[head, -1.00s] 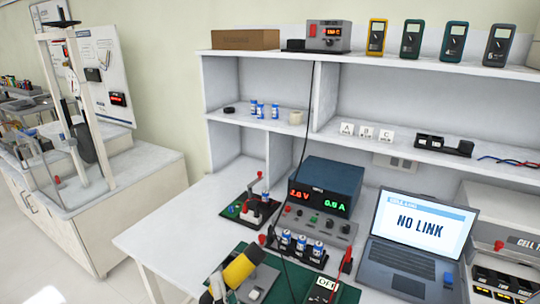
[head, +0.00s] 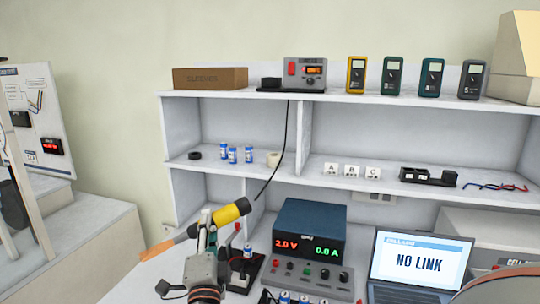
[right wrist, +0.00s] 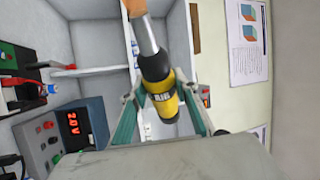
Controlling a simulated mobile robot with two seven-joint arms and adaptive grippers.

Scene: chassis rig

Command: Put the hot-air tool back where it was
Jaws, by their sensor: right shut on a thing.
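The hot-air tool (head: 231,211) has a yellow and black body and a nozzle with an orange end that points to the lower left in the head view. My right gripper (head: 207,217) is shut around its body and holds it in the air in front of the bench shelves. In the right wrist view the tool (right wrist: 161,92) sits between the two fingers (right wrist: 160,104). A black cord runs from near the tool up to the top shelf. There stand the grey control unit (head: 313,72) with a red switch and a low black piece (head: 271,84) beside it. My left gripper is out of view.
A brown box (head: 210,78) stands left of the unit and several multimeters (head: 391,76) to its right. Below are blue cells (head: 233,155), a power supply (head: 310,231) and a laptop (head: 420,262). The air above the top shelf is clear.

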